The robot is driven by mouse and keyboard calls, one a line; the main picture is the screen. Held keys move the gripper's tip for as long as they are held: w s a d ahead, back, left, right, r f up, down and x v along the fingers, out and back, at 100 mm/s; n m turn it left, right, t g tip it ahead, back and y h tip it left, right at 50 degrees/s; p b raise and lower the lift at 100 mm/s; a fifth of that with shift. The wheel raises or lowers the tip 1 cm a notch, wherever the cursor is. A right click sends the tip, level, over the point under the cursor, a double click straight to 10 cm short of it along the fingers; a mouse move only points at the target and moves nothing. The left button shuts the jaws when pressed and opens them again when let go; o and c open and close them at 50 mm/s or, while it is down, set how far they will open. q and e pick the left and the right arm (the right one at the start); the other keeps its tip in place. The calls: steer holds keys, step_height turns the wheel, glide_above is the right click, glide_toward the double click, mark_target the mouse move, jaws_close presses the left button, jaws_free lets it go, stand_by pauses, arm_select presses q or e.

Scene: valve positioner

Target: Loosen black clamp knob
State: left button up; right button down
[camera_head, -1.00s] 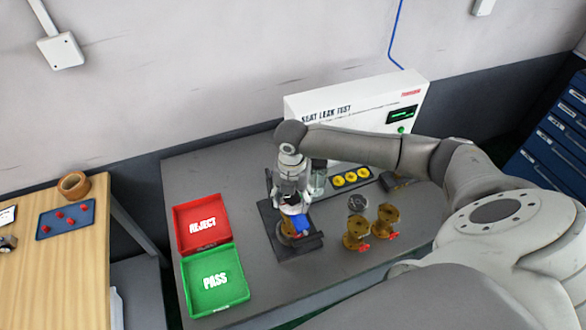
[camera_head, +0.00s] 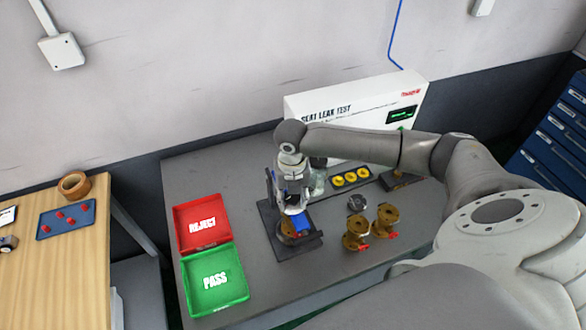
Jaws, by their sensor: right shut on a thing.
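A dark clamp fixture (camera_head: 312,243) stands in the middle of the grey table. A brass part with a blue piece (camera_head: 303,222) sits on it. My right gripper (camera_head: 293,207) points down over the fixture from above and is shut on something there. The black clamp knob cannot be made out; the gripper covers that spot, and I cannot see clearly what is between the fingers. My left gripper does not show.
A red REJECT tray (camera_head: 203,223) and a green PASS tray (camera_head: 216,280) lie left of the fixture. Two brass valve bodies (camera_head: 387,218) stand to its right, with a round grey piece (camera_head: 357,202) close by. The white SEAT LEAK TEST box (camera_head: 350,105) stands behind.

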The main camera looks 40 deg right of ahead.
steer(key=n, duration=0.5)
steer(key=shift+s+f, duration=0.25)
steer(key=n, duration=0.4)
steer(key=shift+n, duration=0.4)
steer(key=c, duration=1)
jaws_free()
steer(key=shift+a, duration=0.1)
steer(key=shift+w, duration=0.1)
steer(key=shift+r, duration=0.1)
steer(key=shift+w+r, duration=0.1)
steer(key=shift+r, duration=2.95)
